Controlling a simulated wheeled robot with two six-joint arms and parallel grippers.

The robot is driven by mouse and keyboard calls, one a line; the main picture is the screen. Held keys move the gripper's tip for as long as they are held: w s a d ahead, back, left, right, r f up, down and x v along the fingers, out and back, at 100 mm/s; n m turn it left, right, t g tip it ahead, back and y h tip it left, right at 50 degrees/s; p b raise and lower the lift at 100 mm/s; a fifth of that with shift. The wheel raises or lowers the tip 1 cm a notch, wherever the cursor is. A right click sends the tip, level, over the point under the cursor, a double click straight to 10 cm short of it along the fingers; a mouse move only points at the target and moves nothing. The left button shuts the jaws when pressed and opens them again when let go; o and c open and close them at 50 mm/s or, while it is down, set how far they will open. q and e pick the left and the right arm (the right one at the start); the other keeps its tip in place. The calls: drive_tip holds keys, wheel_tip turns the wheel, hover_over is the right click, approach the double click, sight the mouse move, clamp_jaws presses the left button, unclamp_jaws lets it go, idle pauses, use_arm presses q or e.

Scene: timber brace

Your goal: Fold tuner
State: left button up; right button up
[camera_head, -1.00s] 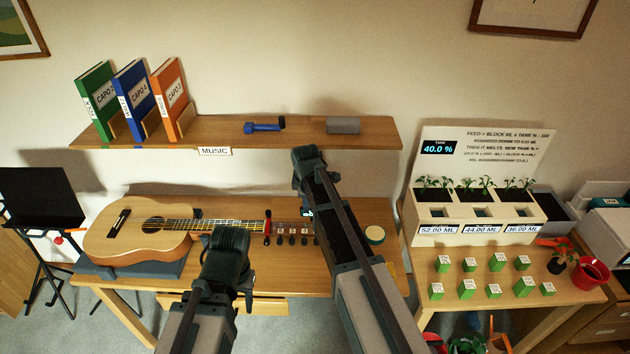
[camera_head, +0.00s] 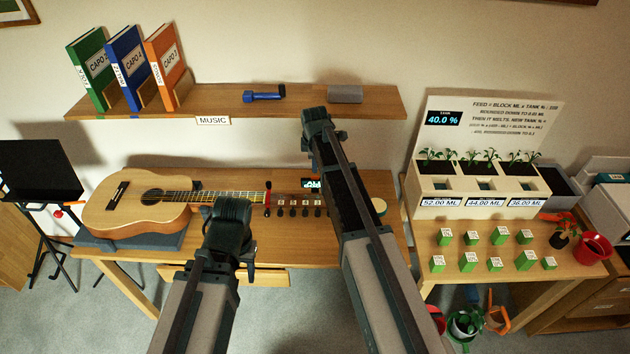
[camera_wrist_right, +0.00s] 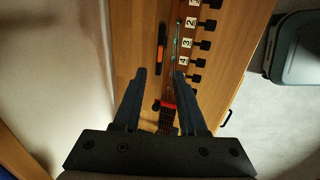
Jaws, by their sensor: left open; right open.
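The guitar (camera_head: 135,205) lies on the wooden desk, its neck pointing right to a headstock (camera_head: 292,207) with several pegs. A small lit tuner display (camera_head: 312,184) stands behind the headstock, partly hidden by my right arm. In the right wrist view, a narrow black piece with an orange part (camera_wrist_right: 161,50) lies beside the numbered headstock (camera_wrist_right: 187,45); it may be the tuner from above. My right gripper (camera_wrist_right: 162,72) is open and empty above the headstock end. My left gripper (camera_head: 232,208) is in front of the guitar neck; its fingertips are hard to make out.
A shelf (camera_head: 220,104) above the desk holds three capo binders (camera_head: 125,65), a blue object (camera_head: 263,96) and a grey block (camera_head: 345,94). A red piece (camera_wrist_right: 168,106) sits at the neck's end. A table (camera_head: 455,275) with planters and green blocks stands right.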

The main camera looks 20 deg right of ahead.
sight(315, 177)
drive_tip(key=b+x, duration=0.7)
drive_tip(key=x, duration=0.2)
drive_tip(key=shift+f+b, duration=0.1)
drive_tip(key=shift+b, duration=0.25)
clamp_jaws()
idle(0.9)
